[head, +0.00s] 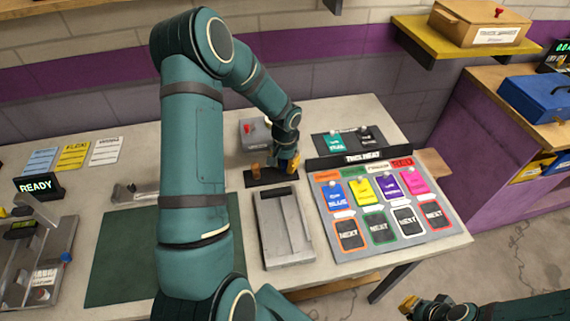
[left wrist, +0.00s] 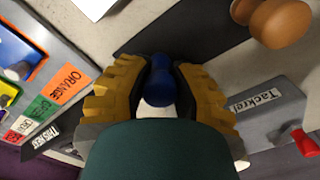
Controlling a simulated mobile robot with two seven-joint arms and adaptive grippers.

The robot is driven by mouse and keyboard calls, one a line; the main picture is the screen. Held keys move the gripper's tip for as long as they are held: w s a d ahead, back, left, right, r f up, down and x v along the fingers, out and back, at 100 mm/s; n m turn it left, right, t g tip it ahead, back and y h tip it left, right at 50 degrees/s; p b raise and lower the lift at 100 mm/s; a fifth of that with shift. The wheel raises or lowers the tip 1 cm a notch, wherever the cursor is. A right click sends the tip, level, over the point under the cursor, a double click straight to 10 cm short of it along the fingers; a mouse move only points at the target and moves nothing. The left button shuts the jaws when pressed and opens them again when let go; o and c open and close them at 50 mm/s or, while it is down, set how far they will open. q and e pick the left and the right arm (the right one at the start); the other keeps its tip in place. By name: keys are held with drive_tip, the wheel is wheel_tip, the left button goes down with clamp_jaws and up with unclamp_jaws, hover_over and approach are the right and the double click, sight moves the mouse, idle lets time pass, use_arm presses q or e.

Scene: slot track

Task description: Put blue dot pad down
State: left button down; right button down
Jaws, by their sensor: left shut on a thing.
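My left gripper (head: 290,163) is over the right part of a dark mat (head: 262,180) at the back of the table. In the left wrist view its yellow fingers (left wrist: 160,75) are shut on a small blue thing with a rounded knob, which I take for the blue dot pad (left wrist: 158,92). Its underside is hidden, so I cannot tell whether it touches the mat, which also shows in the wrist view (left wrist: 205,42). My right gripper (head: 409,304) is low at the right, away from the table; its opening is unclear.
A wooden knobbed tool (left wrist: 282,20) stands on the mat, close to the left gripper. A grey block labelled like "Tacker" (left wrist: 262,112) with a red lever is nearby. A slanted board of coloured cards (head: 385,240) is on the right. A grey tray-like fixture (head: 283,230) is in front.

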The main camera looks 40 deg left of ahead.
use_arm(q)
drive_tip(key=shift+f, duration=0.15)
drive_tip(key=c, duration=0.9)
unclamp_jaws()
drive_tip(key=shift+o, duration=0.2)
drive_tip(key=shift+r, duration=0.25)
wheel_tip(320, 180, up, 12)
drive_tip(key=shift+p, duration=0.55)
drive_tip(key=shift+s+d+f, duration=0.1)
